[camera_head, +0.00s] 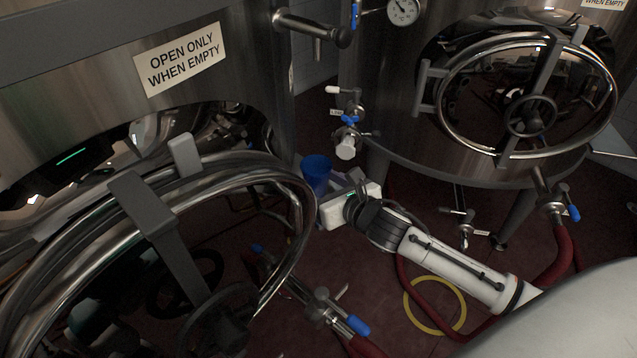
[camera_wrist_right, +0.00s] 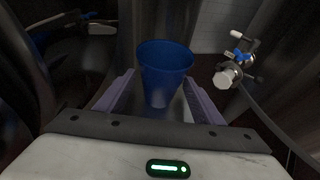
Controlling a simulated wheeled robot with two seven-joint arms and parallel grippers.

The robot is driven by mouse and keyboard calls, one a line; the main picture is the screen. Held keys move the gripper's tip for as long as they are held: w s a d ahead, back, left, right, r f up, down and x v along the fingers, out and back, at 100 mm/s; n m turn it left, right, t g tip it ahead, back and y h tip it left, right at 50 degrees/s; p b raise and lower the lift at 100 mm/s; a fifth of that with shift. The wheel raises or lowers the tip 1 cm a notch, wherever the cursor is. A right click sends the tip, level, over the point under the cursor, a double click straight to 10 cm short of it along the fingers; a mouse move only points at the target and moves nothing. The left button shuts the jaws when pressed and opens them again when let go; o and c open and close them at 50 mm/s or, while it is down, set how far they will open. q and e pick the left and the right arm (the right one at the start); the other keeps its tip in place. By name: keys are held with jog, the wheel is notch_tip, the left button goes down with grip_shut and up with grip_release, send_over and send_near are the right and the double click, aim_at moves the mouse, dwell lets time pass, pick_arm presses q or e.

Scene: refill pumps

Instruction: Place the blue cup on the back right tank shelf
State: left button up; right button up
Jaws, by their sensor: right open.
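The blue cup (camera_head: 316,172) stands upright in the gap between the two big tanks in the head view. My right gripper (camera_head: 336,184) reaches to it from the lower right. In the right wrist view the cup (camera_wrist_right: 165,68) is between the two purple-grey fingers of my right gripper (camera_wrist_right: 160,84), toward their tips. The fingers are open, and I cannot tell whether either touches the cup. A grey surface shows around the cup's base, but I cannot tell whether it is the tank shelf. My left gripper is out of view.
The left tank with its round hatch (camera_head: 293,185) and the right tank (camera_head: 400,115) flank the gap closely. A white-ended valve (camera_head: 346,147) with blue handle is just beyond the cup. Red hoses (camera_head: 565,255) and a yellow ring (camera_head: 435,329) lie on the floor.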

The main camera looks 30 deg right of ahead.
jog(key=shift+r, duration=0.15)
jog(key=v, duration=1.2)
